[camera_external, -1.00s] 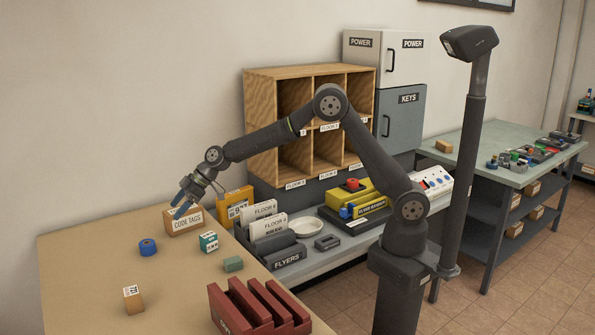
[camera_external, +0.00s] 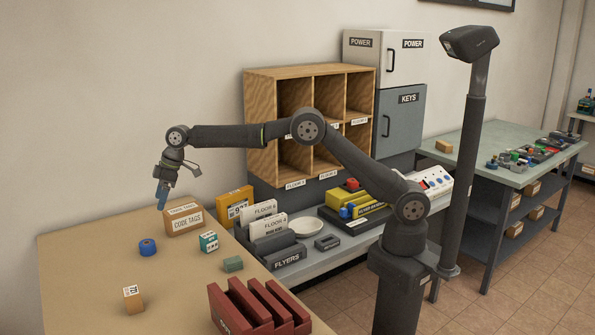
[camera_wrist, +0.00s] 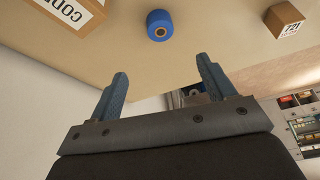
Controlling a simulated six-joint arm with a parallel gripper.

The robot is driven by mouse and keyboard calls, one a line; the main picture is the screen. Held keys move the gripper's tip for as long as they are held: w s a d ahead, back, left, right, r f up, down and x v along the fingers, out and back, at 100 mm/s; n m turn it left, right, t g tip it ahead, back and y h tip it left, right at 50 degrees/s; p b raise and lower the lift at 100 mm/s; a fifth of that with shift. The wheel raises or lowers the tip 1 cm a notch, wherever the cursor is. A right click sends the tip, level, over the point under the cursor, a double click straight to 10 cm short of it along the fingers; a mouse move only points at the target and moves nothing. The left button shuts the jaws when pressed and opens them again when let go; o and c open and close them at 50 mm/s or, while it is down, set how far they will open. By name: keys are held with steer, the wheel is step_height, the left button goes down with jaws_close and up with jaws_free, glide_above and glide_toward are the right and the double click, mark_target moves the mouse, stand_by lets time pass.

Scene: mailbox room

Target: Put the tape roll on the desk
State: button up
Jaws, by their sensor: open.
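The blue tape roll (camera_external: 148,247) lies on the tan desk (camera_external: 85,285), left of the small teal box. It also shows in the wrist view (camera_wrist: 160,25), at the top middle, beyond the fingertips. My gripper (camera_external: 162,196) is open and empty. It points down above the far side of the desk, behind the tape roll and beside the code tags box. In the wrist view my two blue fingers (camera_wrist: 161,68) are spread apart with nothing between them. The tape roll is apart from them.
The code tags box (camera_external: 183,219) stands close to my gripper. A teal box (camera_external: 208,241), a green block (camera_external: 233,264), a small numbered box (camera_external: 133,299) and a red slotted rack (camera_external: 255,307) are on the desk. The desk's left part is clear.

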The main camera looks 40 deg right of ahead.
mark_target(149, 242)
steer(key=x, duration=1.7)
steer(key=shift+d+f, duration=0.1)
steer(key=shift+f, duration=0.1)
steer(key=shift+c, duration=0.3)
steer(key=c, duration=1.1)
steer(key=shift+r, duration=0.15)
steer(key=shift+r, duration=0.65)
step_height(149, 242, up, 3)
steer(key=shift+f, duration=0.2)
steer(key=w+d+r, duration=0.1)
steer(key=d+r, duration=0.1)
steer(key=d, duration=0.1)
steer(key=w+d+r, duration=0.2)
steer(key=d, duration=0.2)
steer(key=w+d+r, duration=0.2)
steer(key=d+r, duration=0.1)
steer(key=shift+d, duration=0.25)
